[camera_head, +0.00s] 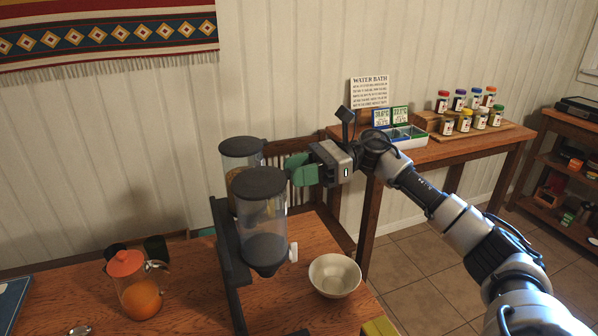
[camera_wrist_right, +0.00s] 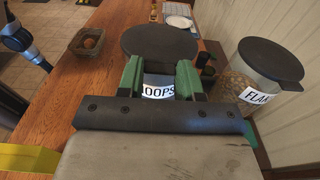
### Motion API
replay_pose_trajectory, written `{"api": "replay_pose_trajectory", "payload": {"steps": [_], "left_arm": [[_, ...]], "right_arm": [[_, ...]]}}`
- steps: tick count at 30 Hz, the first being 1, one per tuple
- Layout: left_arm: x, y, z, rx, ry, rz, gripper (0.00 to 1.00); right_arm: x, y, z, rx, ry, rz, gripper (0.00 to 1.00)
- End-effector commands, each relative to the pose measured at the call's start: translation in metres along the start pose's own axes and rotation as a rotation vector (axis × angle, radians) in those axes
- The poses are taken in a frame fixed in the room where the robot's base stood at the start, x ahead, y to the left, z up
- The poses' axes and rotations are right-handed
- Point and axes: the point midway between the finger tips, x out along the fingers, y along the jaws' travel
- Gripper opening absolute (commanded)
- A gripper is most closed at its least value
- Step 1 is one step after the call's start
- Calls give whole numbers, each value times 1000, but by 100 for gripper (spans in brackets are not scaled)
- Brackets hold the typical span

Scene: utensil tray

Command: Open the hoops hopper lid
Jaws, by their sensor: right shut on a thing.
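The hoops hopper (camera_head: 263,222) is the nearer of two clear dispensers, with a round dark lid (camera_head: 258,183) lying level on top. Its white "OOPS" label (camera_wrist_right: 158,90) and lid (camera_wrist_right: 158,40) show in the right wrist view; the first letter is hidden by a finger. My right gripper (camera_head: 300,170) reaches in from the right at lid height. In the wrist view its green fingers (camera_wrist_right: 158,78) stand either side of the label at the lid's near edge, shut on the lid. The exact contact is hidden. My left gripper is not in view.
The flakes hopper (camera_wrist_right: 262,75) stands beside it, nearer the wall, with its own dark lid. A cream bowl (camera_head: 335,275) sits right of the hoops hopper. An orange-topped jug (camera_head: 126,264) stands to the left. A side table (camera_head: 455,150) with jars is behind my right arm.

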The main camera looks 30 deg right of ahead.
Motion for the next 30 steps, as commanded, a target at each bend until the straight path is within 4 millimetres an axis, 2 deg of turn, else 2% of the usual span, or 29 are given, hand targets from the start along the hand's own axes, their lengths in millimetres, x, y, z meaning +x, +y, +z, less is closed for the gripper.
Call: {"api": "replay_pose_trajectory", "payload": {"steps": [1,5,14,24,30], "left_arm": [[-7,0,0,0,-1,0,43],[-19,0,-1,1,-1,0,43],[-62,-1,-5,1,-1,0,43],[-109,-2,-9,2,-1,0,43],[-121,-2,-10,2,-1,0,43]], "right_arm": [[-1,0,9,-3,29,-2,0],[1,0,24,-5,126,-2,0],[12,0,63,-5,405,-1,0],[37,0,97,-7,727,0,0],[56,0,109,-3,879,-2,0]]}}
